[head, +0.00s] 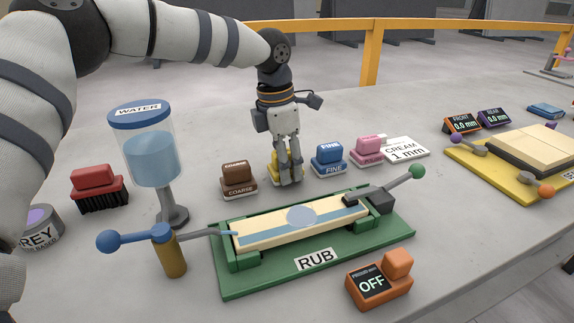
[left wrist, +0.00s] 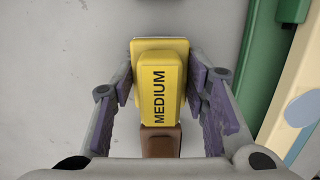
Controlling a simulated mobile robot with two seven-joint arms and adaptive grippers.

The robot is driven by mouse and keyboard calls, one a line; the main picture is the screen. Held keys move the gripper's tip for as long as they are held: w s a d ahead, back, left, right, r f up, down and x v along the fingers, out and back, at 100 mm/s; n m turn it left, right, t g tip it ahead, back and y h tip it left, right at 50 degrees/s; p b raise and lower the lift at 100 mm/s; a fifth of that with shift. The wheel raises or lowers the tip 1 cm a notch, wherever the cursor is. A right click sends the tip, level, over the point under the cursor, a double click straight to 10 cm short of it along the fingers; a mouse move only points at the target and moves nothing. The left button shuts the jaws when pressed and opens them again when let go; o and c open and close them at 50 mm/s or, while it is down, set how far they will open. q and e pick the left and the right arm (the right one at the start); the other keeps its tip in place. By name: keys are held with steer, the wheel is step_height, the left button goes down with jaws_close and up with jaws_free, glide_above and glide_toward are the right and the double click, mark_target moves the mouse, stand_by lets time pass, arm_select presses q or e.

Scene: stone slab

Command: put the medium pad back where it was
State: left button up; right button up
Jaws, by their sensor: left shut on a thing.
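The yellow medium pad (left wrist: 158,88) is between the fingers of my left gripper (left wrist: 162,85) in the left wrist view, its MEDIUM label facing up. In the head view my left gripper (head: 289,180) points straight down between the brown coarse pad and the blue fine pad. It is shut on the medium pad (head: 276,166), which is partly hidden behind the fingers. The pad is at or close to the slab surface; I cannot tell whether it touches. My right gripper is not in view.
The coarse pad (head: 239,181) is left, the fine pad (head: 329,160) right, with a pink pad (head: 368,151) beyond. The green RUB fixture (head: 318,262) stands in front, holding a pale strip. A water dispenser (head: 150,150) and dark-bristled red brush (head: 97,187) stand left.

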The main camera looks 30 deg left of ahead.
arm_select(q)
steer(key=shift+f, duration=0.2)
steer(key=shift+f, duration=0.1)
steer(key=o, duration=1.1)
steer(key=shift+f, duration=0.1)
steer(key=r, duration=0.8)
steer(key=s+a+r, duration=0.1)
steer(key=r, duration=0.3)
steer(key=shift+r, duration=0.15)
